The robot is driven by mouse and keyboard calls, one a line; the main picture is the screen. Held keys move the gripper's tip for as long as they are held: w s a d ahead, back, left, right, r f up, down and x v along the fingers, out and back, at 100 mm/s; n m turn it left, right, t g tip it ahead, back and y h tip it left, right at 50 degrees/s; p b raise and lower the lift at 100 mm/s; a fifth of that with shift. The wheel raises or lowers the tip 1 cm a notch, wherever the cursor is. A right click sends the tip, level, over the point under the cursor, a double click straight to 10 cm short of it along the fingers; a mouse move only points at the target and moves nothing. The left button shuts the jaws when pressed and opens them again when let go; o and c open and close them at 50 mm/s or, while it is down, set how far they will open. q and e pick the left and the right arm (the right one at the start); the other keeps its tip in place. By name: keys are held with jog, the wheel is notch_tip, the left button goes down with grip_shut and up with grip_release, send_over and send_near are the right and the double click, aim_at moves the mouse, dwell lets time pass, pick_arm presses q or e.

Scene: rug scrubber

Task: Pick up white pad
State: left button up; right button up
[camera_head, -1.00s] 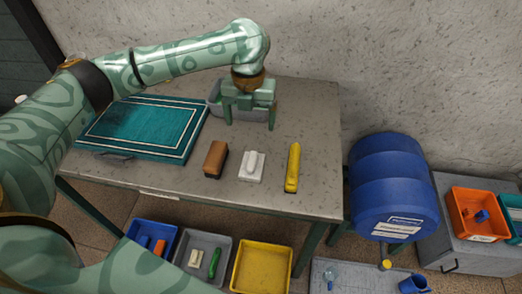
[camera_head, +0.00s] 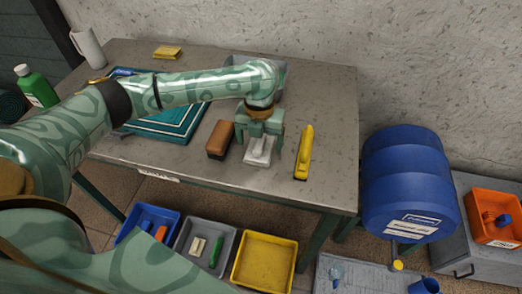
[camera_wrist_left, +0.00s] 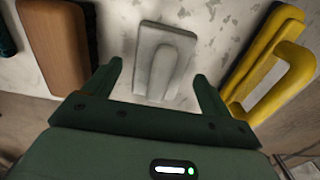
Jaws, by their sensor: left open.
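The white pad (camera_head: 258,151) lies on the grey table, between a brown block and a yellow-handled tool. It has a raised grip on top and also shows in the left wrist view (camera_wrist_left: 164,62). My left gripper (camera_head: 262,143) is open above the pad, pointing down. In the left wrist view, its two fingertips (camera_wrist_left: 157,72) stand on either side of the pad's near part, with nothing between them held. The gripper partly hides the pad's far side in the head view. My right gripper is not in view.
The brown block (camera_head: 219,139) stands close left of the pad, and the yellow tool (camera_head: 304,152) close right. A teal mat (camera_head: 178,127) lies at the left under my arm. A grey bin (camera_head: 281,78) stands behind. A blue barrel (camera_head: 408,185) stands right of the table.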

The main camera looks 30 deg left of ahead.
aim_at(260, 141)
pick_arm(q)
jog(key=shift+f, duration=0.4)
jog(key=shift+r, duration=0.15)
jog(key=shift+c, duration=0.3)
jog(key=c, duration=1)
jog(key=shift+r, duration=0.1)
jog(key=shift+c, duration=0.2)
jog(key=shift+r+p, duration=0.3)
notch_tip(260, 141, up, 3)
jog(key=shift+f+p, duration=0.1)
jog(key=shift+p, duration=0.75)
jog(key=s+d+r+p, duration=0.2)
jog(key=d+r+p, duration=0.1)
jog(key=d, duration=0.3)
jog(key=s+d+r+p, duration=0.3)
jog(key=d+r, duration=0.3)
jog(key=shift+s+d+r, duration=0.25)
jog(key=shift+s+d, duration=0.1)
jog(key=shift+d, duration=0.05)
